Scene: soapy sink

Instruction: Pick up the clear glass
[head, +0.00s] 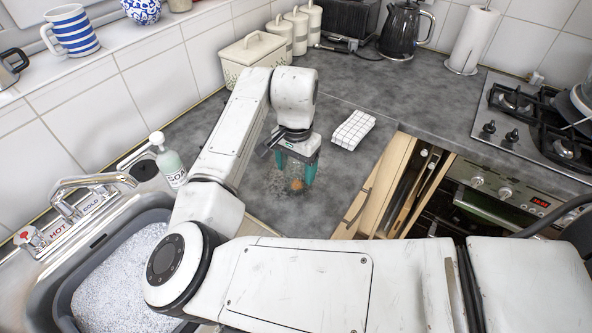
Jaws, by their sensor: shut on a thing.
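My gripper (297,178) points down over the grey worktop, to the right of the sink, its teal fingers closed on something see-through. This looks like the clear glass (291,170), faint against the grey worktop and partly hidden by the fingers. I cannot tell whether the glass touches the worktop.
A folded checked cloth (353,129) lies right of the gripper. A soap bottle (170,163) stands by the foamy sink basin (62,290). A cream bread bin (253,55) and canisters stand behind. An open drawer (385,185) and hob (535,120) are at right.

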